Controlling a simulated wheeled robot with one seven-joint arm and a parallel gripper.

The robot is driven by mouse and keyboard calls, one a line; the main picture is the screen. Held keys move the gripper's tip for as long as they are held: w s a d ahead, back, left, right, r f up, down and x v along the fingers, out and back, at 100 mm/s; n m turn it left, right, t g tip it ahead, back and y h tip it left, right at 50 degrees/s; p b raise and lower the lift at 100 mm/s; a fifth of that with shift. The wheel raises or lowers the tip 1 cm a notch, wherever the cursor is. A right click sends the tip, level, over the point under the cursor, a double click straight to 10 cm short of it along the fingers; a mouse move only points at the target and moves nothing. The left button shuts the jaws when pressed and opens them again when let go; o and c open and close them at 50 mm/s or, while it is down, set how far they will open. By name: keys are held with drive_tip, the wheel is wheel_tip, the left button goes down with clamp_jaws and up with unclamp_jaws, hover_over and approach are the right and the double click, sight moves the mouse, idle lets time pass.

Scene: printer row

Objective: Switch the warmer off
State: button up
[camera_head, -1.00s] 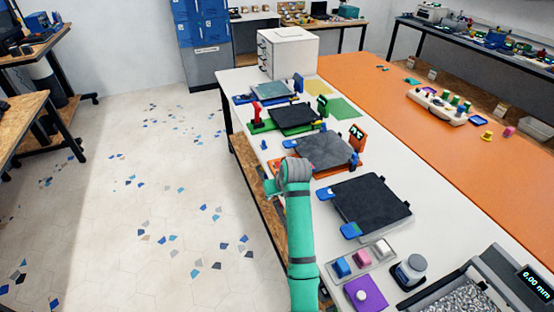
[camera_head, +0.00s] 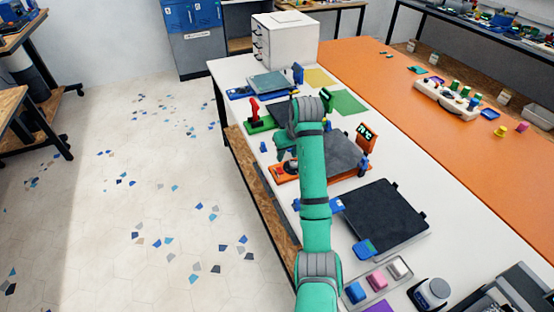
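The orange unit looks like the warmer. Its upright display (camera_head: 366,137) shows a lit green reading too small to read surely. A dark grey plate (camera_head: 344,150) lies on its orange base (camera_head: 283,174), partly covered by my green arm. A small red-orange part, possibly its switch, shows at the base's left front end. My arm reaches across the unit and bends down on its left side. A grey and dark part there, seemingly my gripper (camera_head: 290,158), hangs over or close to that left end. The fingers are too small and hidden to show their opening or any contact.
A green-based unit with a red lever (camera_head: 254,111) and a blue-based unit (camera_head: 271,84) stand behind. A large dark plate (camera_head: 385,216) with blue tabs lies nearer. A tray of coloured blocks (camera_head: 378,282) is in front. The floor at left is clear.

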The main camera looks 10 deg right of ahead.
sight(280, 169)
drive_tip(key=x, duration=0.5)
drive_tip(key=a+x, duration=0.1)
drive_tip(key=x, duration=0.2)
drive_tip(key=shift+a+f, duration=0.15)
drive_tip(key=shift+f, duration=0.2)
drive_tip(key=shift+w+d+f, duration=0.15)
drive_tip(key=shift+w+f, duration=0.05)
drive_tip(key=shift+f, duration=0.25)
drive_tip(key=shift+w+d+f, duration=0.1)
drive_tip(key=shift+w+f, duration=0.05)
drive_tip(key=shift+f, duration=0.25)
clamp_jaws()
